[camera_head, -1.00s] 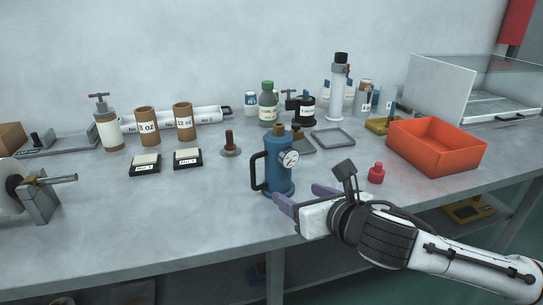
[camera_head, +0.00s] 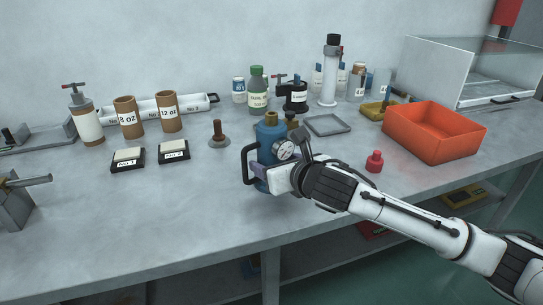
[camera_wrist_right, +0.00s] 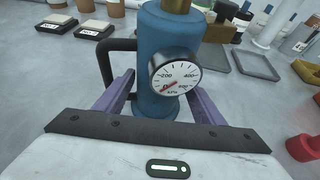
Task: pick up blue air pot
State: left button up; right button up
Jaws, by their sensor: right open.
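The blue air pot (camera_head: 270,135) stands upright near the front edge of the bench, with a black handle on its left and a round pressure gauge on its front. It also shows in the right wrist view (camera_wrist_right: 160,40). My right gripper (camera_head: 258,177) is at the pot's lower body. In the right wrist view its two purple fingers (camera_wrist_right: 160,98) are apart, one on each side of the pot below the gauge. The left finger is close to the handle. I cannot tell whether either finger touches the pot. My left gripper is not in view.
A small red bottle (camera_head: 374,162) stands right of my right gripper. An orange bin (camera_head: 434,145) is at the right.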

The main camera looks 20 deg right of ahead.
jog(key=shift+w+a+f, duration=0.1)
jog(key=shift+w+f, duration=0.1)
jog(key=shift+w, duration=0.3)
jog(key=c, duration=1.3)
jog(key=shift+r, duration=0.25)
jog(key=shift+c, duration=1)
